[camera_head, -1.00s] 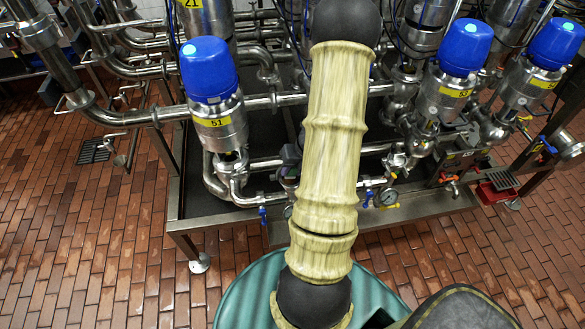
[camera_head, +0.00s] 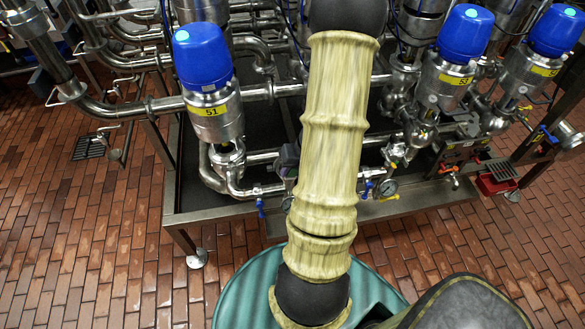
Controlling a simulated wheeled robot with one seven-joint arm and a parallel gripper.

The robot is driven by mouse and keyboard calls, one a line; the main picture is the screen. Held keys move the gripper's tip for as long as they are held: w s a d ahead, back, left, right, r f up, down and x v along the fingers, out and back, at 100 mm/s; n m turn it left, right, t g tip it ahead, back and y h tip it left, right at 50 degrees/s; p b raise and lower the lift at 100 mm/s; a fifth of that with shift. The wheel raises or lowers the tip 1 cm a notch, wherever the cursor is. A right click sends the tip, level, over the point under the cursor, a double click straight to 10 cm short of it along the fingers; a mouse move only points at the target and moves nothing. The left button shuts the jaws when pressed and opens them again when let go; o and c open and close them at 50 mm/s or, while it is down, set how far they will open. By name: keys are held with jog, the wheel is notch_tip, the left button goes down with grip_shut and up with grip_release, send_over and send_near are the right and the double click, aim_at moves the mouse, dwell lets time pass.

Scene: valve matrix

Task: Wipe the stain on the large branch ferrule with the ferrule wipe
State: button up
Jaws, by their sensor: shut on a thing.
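My gripper is not in view. My own arm runs up the middle of the picture and leaves it at the top, so its end is out of frame. I cannot make out the ferrule wipe, the large branch ferrule or its stain. The steel valve and pipe assembly (camera_head: 215,122) stands ahead. My arm hides its middle part.
Blue-capped valves stand at the left, labelled 51 (camera_head: 203,62), and at the right (camera_head: 467,40). The steel frame edge (camera_head: 230,219) crosses in front. A red box (camera_head: 497,178) is at right. Brick floor (camera_head: 70,235) is open at left.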

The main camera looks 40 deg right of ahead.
jog(key=shift+w+d+r+p, duration=0.1)
jog(key=shift+w+d+p, duration=0.3)
jog(key=shift+w+p, duration=0.25)
jog(key=shift+w+d+p, duration=0.35)
jog(key=shift+w+p, duration=0.25)
jog(key=shift+w, duration=0.25)
jog(key=shift+s+d, duration=0.1)
jog(key=shift+w+d+p, duration=0.45)
jog(key=shift+w+p, duration=0.1)
jog(key=shift+p, duration=0.3)
jog(key=shift+w+d+p, duration=0.25)
jog(key=shift+w+p, duration=0.2)
jog(key=shift+w+d+p, duration=0.2)
jog(key=shift+w+p, duration=0.2)
jog(key=shift+w, duration=0.05)
jog(key=shift+d, duration=0.15)
